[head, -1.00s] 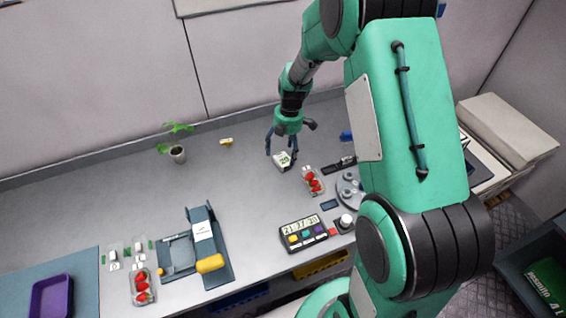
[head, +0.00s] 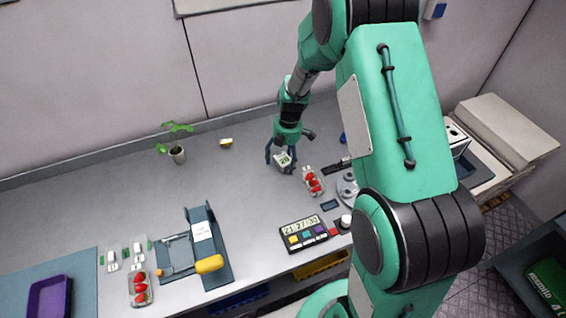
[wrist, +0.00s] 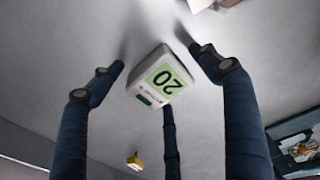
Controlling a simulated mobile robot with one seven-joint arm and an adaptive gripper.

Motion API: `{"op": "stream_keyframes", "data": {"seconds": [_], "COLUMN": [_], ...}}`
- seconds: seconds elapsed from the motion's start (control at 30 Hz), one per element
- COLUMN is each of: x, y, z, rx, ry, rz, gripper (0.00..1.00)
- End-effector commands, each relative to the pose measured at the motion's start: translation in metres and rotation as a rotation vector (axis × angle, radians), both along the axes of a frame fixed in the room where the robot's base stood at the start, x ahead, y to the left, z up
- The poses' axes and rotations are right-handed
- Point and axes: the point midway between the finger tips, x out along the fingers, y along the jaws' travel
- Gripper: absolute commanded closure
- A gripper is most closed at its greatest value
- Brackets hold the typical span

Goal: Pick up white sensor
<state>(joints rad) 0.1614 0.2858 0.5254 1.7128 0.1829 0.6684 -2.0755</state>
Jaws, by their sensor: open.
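My gripper (head: 281,158) is open and comes down around the sensor from above. In the wrist view a finger (wrist: 98,85) is on the left, another is on the right, and a third is in the middle below the sensor. I cannot tell whether any finger touches it.
A punnet of strawberries (head: 312,181) stands just right of the sensor. A timer with coloured buttons (head: 303,233) is nearer the front edge. A potted seedling (head: 177,152) and a small yellow item (head: 226,143) are at the back. The bench left of the sensor is clear.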

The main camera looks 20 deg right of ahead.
Motion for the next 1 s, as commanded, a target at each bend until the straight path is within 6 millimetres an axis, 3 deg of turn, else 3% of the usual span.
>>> {"op": "stream_keyframes", "data": {"seconds": [0.07,0.3,0.77,0.87,1.0], "x": [0.000,0.000,0.000,0.000,0.001], "y": [0.000,0.000,0.000,0.000,0.000], "z": [0.000,0.000,0.002,0.007,0.021], "rx": [0.000,0.000,0.000,0.000,0.000], "ry": [0.000,0.000,0.000,-0.001,-0.003], "rz": [0.000,0.000,0.000,0.000,0.000], "gripper": [0.25,0.73,0.75,0.86,0.87]}}
